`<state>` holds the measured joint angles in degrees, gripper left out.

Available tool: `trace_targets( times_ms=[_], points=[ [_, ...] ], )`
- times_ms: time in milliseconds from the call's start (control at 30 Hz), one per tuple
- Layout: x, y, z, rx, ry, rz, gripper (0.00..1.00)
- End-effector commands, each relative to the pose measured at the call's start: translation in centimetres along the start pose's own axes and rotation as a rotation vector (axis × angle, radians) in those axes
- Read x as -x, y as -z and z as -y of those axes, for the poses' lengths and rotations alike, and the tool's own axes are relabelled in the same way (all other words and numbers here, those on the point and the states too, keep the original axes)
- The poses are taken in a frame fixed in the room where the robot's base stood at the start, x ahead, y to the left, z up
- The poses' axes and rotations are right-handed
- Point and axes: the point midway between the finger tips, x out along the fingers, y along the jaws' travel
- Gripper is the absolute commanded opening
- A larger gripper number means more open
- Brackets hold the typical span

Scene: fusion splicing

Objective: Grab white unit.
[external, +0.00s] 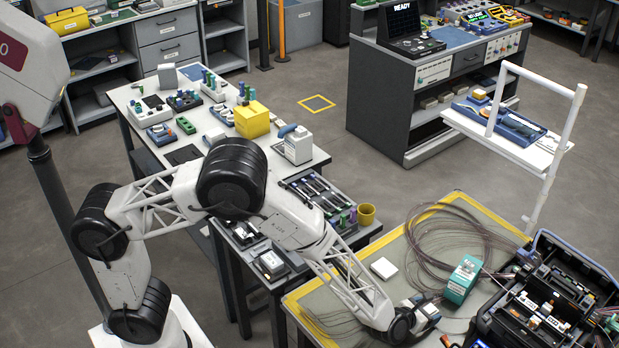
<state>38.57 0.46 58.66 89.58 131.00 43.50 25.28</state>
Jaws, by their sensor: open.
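A small flat white block (383,268) lies on the green-grey mat, left of the cable coil. A teal box (463,280) with a white label stands just beyond my gripper.
Loose cables (440,235) coil across the mat (330,290). An open black case (545,305) full of parts fills the right front. A yellow cup (366,214) stands by the tool tray (318,197). A white frame with a shelf (500,135) rises behind the mat.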

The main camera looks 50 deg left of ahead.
Motion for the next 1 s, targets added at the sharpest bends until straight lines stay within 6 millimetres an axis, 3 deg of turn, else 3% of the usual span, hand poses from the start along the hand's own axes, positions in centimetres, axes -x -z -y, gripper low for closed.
trace_targets(
  times_ms=[300, 900, 1000],
  points=[
    [-2.5, -0.4, 0.0, 0.002, 0.0, 0.002, 0.74],
    [-2.6, -0.4, 0.0, 0.002, 0.0, 0.003, 0.74],
    [-2.6, -0.4, 0.0, 0.002, 0.0, 0.003, 0.59]
  ],
)
